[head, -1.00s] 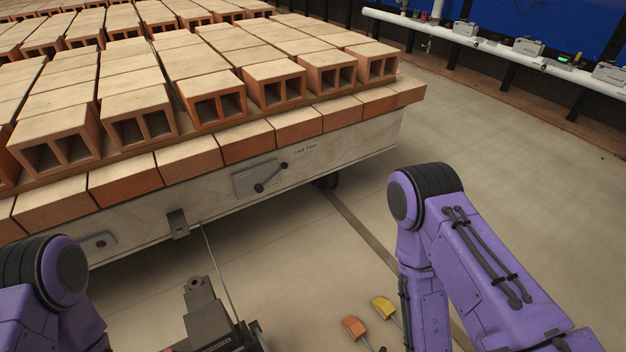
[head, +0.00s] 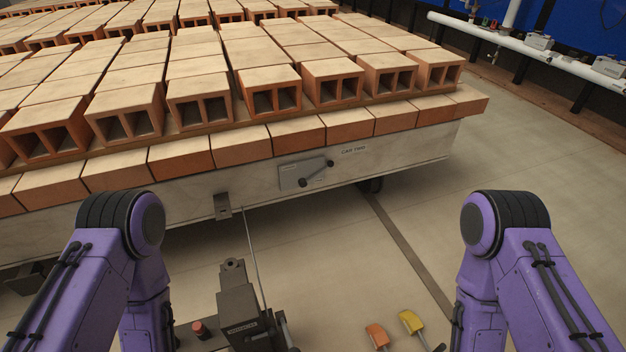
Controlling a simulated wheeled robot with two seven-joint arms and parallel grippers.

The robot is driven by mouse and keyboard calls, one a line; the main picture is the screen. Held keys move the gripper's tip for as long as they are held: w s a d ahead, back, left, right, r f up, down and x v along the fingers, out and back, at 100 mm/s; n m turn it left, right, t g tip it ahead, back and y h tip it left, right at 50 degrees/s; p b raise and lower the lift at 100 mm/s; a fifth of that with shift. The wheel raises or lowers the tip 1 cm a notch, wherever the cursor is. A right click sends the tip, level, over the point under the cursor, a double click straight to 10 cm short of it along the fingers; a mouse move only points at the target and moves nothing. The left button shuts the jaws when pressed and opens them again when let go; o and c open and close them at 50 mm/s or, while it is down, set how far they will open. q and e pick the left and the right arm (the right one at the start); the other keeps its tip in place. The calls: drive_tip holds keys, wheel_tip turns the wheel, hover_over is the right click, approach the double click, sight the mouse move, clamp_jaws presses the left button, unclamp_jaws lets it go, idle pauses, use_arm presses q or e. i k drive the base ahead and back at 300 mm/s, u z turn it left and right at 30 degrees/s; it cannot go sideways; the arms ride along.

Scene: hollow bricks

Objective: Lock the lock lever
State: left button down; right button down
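A dark lever with a round knob, the lock lever (head: 318,172), sits on a grey plate (head: 291,178) on the side of the brick car, left of a "CAR TWO" label (head: 354,149). The lever slants from a pivot at lower left up to the right. My two purple arms come in at the lower left and lower right, with their elbows well apart from the lever. Neither gripper shows; both are below the frame's edge.
The car (head: 440,143) is loaded with rows of hollow bricks (head: 270,88). A dark machine (head: 240,310) with a thin rod stands in front, beside yellow (head: 411,321) and orange (head: 377,335) pedal-like pieces. Open floor lies right of the car.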

sight(316, 174)
drive_tip(key=z, duration=2.75)
drive_tip(key=i, duration=3.4)
drive_tip(key=u, duration=2.75)
drive_tip(key=i, duration=2.25)
